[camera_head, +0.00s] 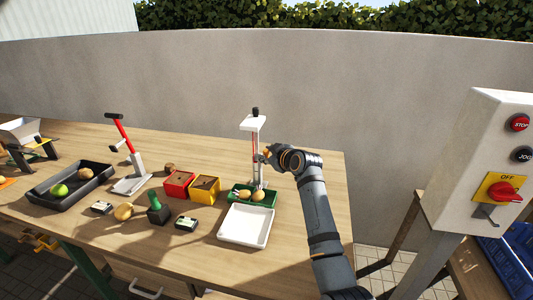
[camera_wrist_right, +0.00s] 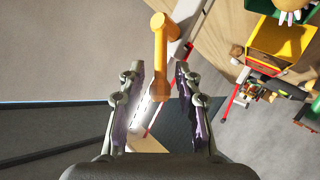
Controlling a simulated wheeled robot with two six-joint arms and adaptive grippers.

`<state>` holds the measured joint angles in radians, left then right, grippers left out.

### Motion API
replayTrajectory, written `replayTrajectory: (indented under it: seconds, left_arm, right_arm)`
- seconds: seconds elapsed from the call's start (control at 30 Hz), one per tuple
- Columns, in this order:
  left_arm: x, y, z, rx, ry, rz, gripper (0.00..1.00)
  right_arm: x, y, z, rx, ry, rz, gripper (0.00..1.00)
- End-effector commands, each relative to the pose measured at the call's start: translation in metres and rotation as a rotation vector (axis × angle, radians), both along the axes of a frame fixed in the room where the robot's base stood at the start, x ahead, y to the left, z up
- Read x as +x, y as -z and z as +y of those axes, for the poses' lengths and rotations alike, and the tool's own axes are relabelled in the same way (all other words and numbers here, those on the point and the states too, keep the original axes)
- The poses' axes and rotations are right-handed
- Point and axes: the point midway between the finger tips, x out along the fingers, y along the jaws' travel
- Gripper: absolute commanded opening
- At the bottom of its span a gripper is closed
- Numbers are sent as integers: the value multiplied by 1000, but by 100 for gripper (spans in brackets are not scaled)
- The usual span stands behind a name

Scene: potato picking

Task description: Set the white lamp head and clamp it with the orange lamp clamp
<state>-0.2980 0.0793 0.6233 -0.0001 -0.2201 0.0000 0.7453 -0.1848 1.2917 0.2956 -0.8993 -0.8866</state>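The white lamp head (camera_head: 253,122) sits high on an upright post at the back right of the table, with a black knob above it. The orange lamp clamp (camera_head: 267,150) is at the post below the head, partly hidden by my right gripper (camera_head: 266,157). In the right wrist view the orange clamp (camera_wrist_right: 159,50) lies between the spread fingers of my right gripper (camera_wrist_right: 159,72). A gap shows on both sides, so the fingers look open around it and not closed on it. My left gripper is not in view.
A green tray (camera_head: 232,194) with potatoes is at the post's foot, and a white tray (camera_head: 246,226) is in front. Red (camera_head: 179,184) and yellow (camera_head: 205,189) boxes stand left. A control box (camera_head: 480,165) stands right. A wall is behind.

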Motion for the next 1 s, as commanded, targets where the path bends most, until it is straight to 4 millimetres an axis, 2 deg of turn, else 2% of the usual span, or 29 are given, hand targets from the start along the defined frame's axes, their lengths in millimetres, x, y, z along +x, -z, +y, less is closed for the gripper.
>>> replayTrajectory:
  seconds: [0.3,0.57,0.9,1.0]
  left_arm:
    - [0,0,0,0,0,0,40]
    - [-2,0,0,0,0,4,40]
    - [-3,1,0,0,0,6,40]
    - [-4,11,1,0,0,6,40]
  right_arm:
    - [3,2,2,0,0,0,34]
    - [3,2,2,0,0,0,0]
    - [3,2,2,0,0,0,0]
    - [2,9,2,-8,-1,-28,0]
